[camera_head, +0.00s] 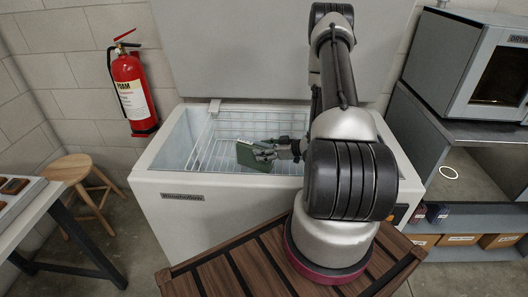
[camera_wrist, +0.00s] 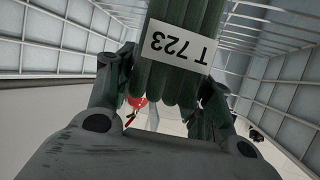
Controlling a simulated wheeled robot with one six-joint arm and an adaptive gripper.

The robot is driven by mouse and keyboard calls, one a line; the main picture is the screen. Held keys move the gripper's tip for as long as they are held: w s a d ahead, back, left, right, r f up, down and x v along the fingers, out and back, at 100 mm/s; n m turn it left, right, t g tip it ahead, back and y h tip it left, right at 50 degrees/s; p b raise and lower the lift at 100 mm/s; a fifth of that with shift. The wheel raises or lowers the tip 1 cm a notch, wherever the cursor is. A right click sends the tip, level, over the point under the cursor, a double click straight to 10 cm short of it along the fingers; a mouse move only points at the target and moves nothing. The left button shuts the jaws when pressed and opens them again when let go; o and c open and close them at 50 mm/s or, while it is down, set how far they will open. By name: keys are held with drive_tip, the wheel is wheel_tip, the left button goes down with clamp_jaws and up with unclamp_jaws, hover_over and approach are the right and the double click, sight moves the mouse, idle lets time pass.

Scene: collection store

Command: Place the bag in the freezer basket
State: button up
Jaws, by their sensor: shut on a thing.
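The bag (camera_head: 253,156) is a green, flat block-like thing in the head view. In the wrist view the bag (camera_wrist: 185,30) is dark green and ribbed, with a white label reading T 723 upside down. My gripper (camera_head: 272,150) is shut on its right side; in the wrist view the gripper's fingers (camera_wrist: 165,85) lie on both sides of it. The white wire freezer basket (camera_head: 206,143) is inside the open chest freezer (camera_head: 200,215). The bag is over the basket area, within the freezer's opening; I cannot tell whether it touches the basket.
The freezer lid (camera_head: 240,50) stands open behind. A red fire extinguisher (camera_head: 130,88) hangs on the wall at left, above a wooden stool (camera_head: 80,172). A table (camera_head: 40,205) is at far left. A grey cabinet with an oven-like unit (camera_head: 490,75) stands at right.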

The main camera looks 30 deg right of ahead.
drive_tip(key=shift+f, duration=0.15)
drive_tip(key=o, duration=1.3)
drive_tip(key=shift+f, duration=0.1)
